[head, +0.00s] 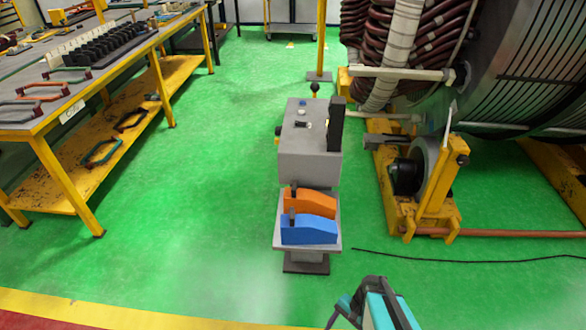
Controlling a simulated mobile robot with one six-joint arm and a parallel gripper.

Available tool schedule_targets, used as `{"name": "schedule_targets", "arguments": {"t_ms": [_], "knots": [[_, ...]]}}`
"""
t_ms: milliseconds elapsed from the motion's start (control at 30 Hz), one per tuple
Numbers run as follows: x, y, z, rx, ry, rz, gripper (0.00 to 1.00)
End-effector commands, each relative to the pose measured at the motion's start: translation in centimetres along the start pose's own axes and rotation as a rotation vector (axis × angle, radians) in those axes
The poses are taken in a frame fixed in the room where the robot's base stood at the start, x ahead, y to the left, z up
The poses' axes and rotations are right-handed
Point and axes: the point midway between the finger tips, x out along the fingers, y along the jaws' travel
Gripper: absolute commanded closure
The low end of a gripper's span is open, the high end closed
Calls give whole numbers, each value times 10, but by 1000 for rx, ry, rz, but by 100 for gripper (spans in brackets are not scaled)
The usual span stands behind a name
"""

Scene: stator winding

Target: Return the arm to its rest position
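A dark grey and teal part of my arm (376,308) shows at the bottom edge, right of the middle, cut off by the frame. I cannot make out separate fingertips on it, so I cannot tell whether my gripper is open or shut, or whether it holds anything. The visible part stands over the green floor, nearer than the pedal unit and apart from it in the picture.
A grey control box (309,158) stands ahead, with an orange pedal (312,203) and a blue pedal (310,230) below. A yellow-framed workbench (60,130) is at left. The large stator (500,70) stands at right. A black cable (470,256) crosses the floor. Green floor between bench and box is clear.

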Motion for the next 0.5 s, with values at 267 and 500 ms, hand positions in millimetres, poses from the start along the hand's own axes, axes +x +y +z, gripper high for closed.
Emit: {"name": "schedule_targets", "arguments": {"t_ms": [267,500], "knots": [[12,51,43,-508,2,295,37],[12,68,52,-697,-16,406,37]]}}
